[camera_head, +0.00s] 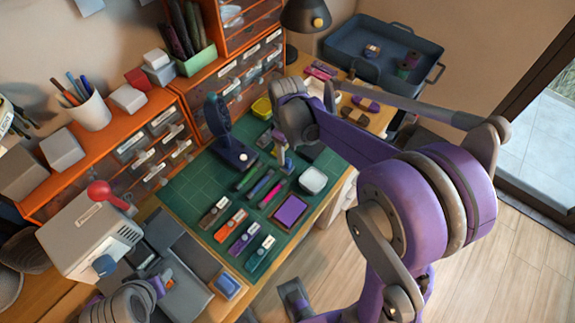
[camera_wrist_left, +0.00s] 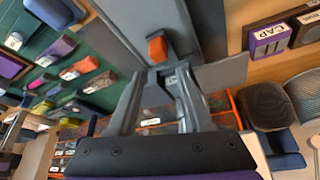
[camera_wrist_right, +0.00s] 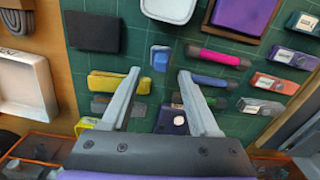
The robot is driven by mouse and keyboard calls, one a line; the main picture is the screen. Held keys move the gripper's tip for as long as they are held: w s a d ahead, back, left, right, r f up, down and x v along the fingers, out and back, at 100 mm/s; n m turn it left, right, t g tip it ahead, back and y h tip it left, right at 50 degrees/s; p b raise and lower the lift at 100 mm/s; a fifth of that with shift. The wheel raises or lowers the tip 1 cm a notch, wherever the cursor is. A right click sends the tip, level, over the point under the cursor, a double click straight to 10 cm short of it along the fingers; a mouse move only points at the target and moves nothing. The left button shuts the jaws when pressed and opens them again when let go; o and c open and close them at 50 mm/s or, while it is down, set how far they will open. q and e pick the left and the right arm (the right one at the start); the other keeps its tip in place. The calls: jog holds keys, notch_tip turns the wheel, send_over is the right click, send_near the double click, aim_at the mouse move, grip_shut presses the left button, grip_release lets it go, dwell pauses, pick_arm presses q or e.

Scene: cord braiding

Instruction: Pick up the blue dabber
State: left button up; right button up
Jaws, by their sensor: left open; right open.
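The blue dabber appears to be the small blue piece (camera_wrist_right: 160,58) on the green mat in the right wrist view. It lies just beyond the gap between the open, empty fingers of my right gripper (camera_wrist_right: 160,76), with the fingertips on either side and below it in the picture. In the head view my right gripper hangs over the far right part of the mat, and I cannot clearly pick out the dabber there. My left gripper (camera_wrist_left: 160,76) is open and empty above a grey tray (camera_wrist_left: 212,25) with an orange piece (camera_wrist_left: 157,50) on it.
A dark blue stand (camera_head: 228,148) rises from the mat. Orange drawer units (camera_head: 155,150) line the back.

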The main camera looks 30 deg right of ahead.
aim_at(288, 160)
notch_tip(288, 160, down, 5)
jog(key=shift+s+r, duration=0.1)
jog(key=shift+s, duration=0.05)
grip_shut()
dwell(0.4)
